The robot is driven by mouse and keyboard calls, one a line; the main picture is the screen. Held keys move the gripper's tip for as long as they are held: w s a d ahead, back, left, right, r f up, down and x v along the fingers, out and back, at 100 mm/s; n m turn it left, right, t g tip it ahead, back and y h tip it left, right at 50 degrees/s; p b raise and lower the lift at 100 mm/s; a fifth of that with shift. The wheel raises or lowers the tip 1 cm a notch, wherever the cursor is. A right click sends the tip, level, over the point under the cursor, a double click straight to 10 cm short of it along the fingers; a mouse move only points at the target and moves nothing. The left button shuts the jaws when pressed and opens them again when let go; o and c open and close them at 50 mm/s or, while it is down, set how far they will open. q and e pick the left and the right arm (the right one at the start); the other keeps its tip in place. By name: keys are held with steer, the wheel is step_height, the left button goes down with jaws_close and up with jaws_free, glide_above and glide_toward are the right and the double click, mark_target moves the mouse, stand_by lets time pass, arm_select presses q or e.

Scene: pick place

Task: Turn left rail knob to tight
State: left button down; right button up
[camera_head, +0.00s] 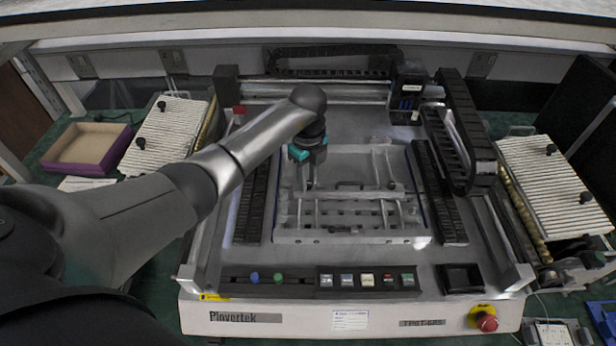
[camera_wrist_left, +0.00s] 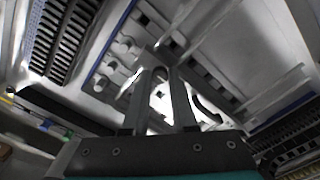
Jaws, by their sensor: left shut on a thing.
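The left rail knob is a small grey part on the left side of the metal frame, and in the head view it is mostly hidden behind my gripper. My left gripper (camera_head: 309,184) points down onto that spot. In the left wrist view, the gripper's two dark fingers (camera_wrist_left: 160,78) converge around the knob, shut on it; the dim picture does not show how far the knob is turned. The metal frame with rails (camera_head: 350,237) lies flat in the middle of the machine. My right gripper is not in view.
The machine (camera_head: 265,317) has a front button row and a red emergency stop (camera_head: 487,322). Black slotted strips (camera_head: 247,212) flank the frame. A black cable chain (camera_head: 464,150) stands at right. A purple-sided tray (camera_head: 88,150) and ribbed white panels (camera_head: 545,185) lie outside.

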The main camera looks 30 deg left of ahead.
arm_select(q)
steer(key=shift+m, duration=0.4)
steer(key=m+b, duration=0.1)
steer(key=m, duration=0.3)
steer(key=shift+m, duration=0.4)
steer(key=m+b, duration=0.2)
steer(key=m, duration=0.4)
steer(key=m+b, duration=0.3)
steer(key=m, duration=0.3)
steer(key=shift+m, duration=0.3)
steer(key=m+b, duration=0.2)
steer(key=m, duration=0.3)
steer(key=shift+m, duration=0.3)
steer(key=c, duration=0.7)
jaws_free()
